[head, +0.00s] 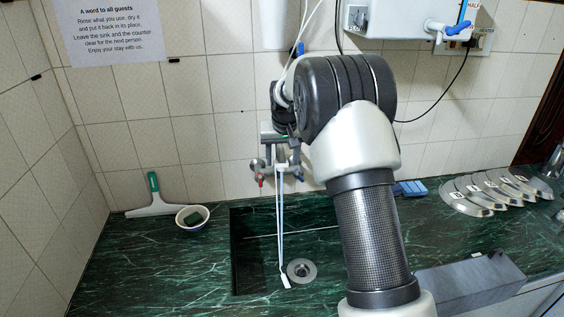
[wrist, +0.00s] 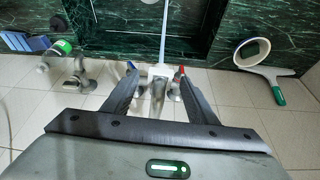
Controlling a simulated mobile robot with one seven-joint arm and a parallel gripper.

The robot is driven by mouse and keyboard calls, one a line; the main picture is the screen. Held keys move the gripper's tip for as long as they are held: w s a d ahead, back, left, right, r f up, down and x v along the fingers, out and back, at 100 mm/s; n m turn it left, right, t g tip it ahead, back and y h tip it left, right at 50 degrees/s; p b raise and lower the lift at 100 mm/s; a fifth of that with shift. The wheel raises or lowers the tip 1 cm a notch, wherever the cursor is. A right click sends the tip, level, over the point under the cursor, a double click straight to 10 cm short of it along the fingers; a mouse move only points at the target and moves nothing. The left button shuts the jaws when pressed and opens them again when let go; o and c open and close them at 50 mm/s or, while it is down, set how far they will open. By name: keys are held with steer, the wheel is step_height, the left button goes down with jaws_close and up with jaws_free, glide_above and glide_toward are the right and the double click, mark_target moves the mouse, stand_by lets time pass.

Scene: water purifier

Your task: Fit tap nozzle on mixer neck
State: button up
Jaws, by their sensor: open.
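The wall mixer (head: 282,160) stands above the sink, with a red-marked handle low on its left. A white piece, seemingly the tap nozzle (wrist: 160,71), sits at the mixer neck in the wrist view. A long thin white strip (head: 281,225) hangs from it towards the sink, ending in a small white tip near the drain. My gripper (wrist: 158,76) is open, with one dark finger on each side of the mixer neck and white piece. I cannot tell whether the fingers touch them. In the head view my arm partly hides the mixer and gripper.
The sink (head: 240,265) lies in a green marble counter. A squeegee (head: 153,200) and a bowl (head: 180,218) holding a dark item stand left. A blue sponge (head: 411,188), several metal lids (head: 465,196) and a grey box (head: 470,282) lie right. A purifier (head: 405,18) hangs above.

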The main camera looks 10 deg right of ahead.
steer(key=b+v, duration=0.1)
steer(key=v, duration=1.4)
steer(key=shift+r, duration=0.3)
steer(key=shift+s, duration=0.1)
steer(key=s+r, duration=0.2)
steer(key=s, duration=0.7)
steer(key=s+r, duration=0.3)
steer(key=s, duration=0.6)
steer(key=s+f, duration=0.4)
steer(key=s, duration=0.6)
steer(key=s+f+t, duration=0.1)
steer(key=s+f, duration=0.2)
steer(key=s, duration=0.6)
steer(key=shift+s+d+f+n, duration=0.3)
steer(key=shift+s+f+n, duration=0.05)
steer(key=shift+f+n, duration=0.05)
